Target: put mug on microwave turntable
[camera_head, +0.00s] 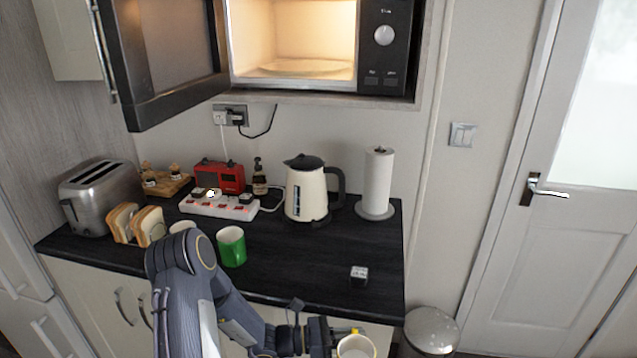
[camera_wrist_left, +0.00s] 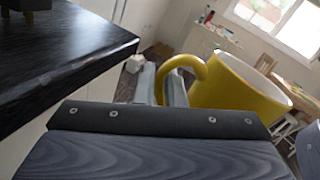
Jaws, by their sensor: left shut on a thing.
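A yellow mug (camera_wrist_left: 237,88) is held in my left gripper (camera_head: 338,335), which is shut on it by the handle side. In the head view the mug (camera_head: 356,347) shows at the bottom edge, partly cut off, in front of and below the counter's front edge. The microwave (camera_head: 388,60) is at the top with its door (camera_head: 170,60) swung open to the left. Its lit inside shows the glass turntable (camera_head: 300,67) on the floor of the cavity. My right gripper is not in view.
The black counter (camera_head: 310,255) bears a green mug (camera_head: 231,247), a kettle (camera_head: 306,190), a paper towel roll (camera_head: 377,182), a toaster (camera_head: 100,195), a power strip (camera_head: 218,206) and a small cube (camera_head: 359,275). The open door hangs over the counter's left part.

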